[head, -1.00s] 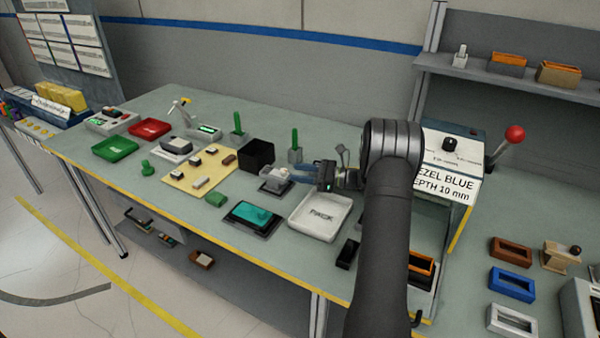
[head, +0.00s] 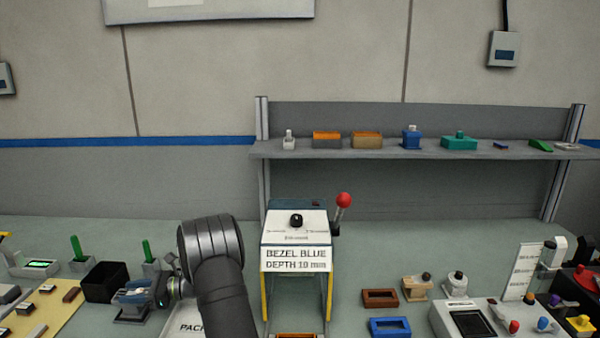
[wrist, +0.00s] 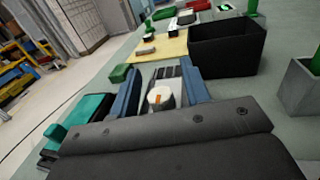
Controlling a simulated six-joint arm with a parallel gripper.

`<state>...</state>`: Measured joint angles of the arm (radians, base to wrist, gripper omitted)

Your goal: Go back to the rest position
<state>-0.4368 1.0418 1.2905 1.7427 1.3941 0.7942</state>
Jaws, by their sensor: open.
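My gripper (head: 138,297) is at the left of the head view, low over the bench beside a black open box. Its two blue fingers (wrist: 160,82) are apart in the wrist view. Between and just beyond them is a grey block with a round white knob (wrist: 161,98) bearing an orange mark. I cannot tell whether the fingers touch it. My dark arm hides part of the bench and most of the white PACK tray (head: 186,328).
The black box (head: 104,282) stands close to the gripper; it also shows in the wrist view (wrist: 227,48). Grey holders with green pegs (head: 150,262) are behind. A press with a red-knobbed lever (head: 343,200) stands right of my arm. A teal part (wrist: 85,118) lies left in the wrist view.

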